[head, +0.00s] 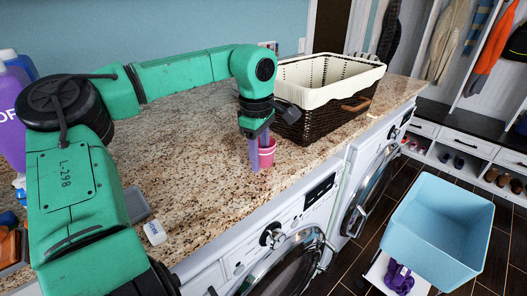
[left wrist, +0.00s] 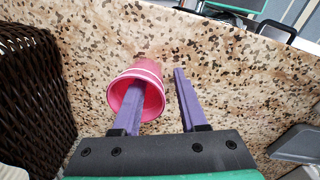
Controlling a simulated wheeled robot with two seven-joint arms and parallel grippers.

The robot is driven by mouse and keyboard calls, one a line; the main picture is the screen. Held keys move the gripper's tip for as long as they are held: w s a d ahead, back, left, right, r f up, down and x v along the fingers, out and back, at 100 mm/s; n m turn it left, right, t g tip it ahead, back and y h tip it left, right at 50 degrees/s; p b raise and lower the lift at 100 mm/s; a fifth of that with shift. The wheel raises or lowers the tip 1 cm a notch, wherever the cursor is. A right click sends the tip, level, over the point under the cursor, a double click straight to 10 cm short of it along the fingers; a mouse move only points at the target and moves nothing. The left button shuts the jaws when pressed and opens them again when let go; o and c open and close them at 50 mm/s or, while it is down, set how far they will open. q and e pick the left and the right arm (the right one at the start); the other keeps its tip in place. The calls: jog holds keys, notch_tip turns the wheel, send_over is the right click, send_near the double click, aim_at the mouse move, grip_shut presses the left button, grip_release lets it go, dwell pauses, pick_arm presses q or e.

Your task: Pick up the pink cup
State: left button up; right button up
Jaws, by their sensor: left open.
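The pink cup (head: 269,156) stands on the granite counter (head: 190,150) near its front edge, in front of the wicker basket. In the left wrist view the pink cup (left wrist: 122,82) shows its open mouth and a pale band by the rim. My left gripper (head: 260,150) points down at the cup with its purple fingers apart. In the left wrist view one finger of the left gripper (left wrist: 157,80) overlaps the cup's mouth and appears to reach inside. The other finger is outside, right of the cup. Whether either finger touches the cup wall cannot be told. My right gripper is not in view.
The dark wicker basket (head: 345,112) with a cream liner stands close behind the cup. A small white item (head: 154,232) lies on the counter at left. Bottles stand at the far left. Washers are below the counter; a blue bin (head: 440,222) is at right.

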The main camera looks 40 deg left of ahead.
pick_arm(q)
jog(key=shift+d, duration=0.1)
grip_shut()
jog(key=shift+r, duration=0.1)
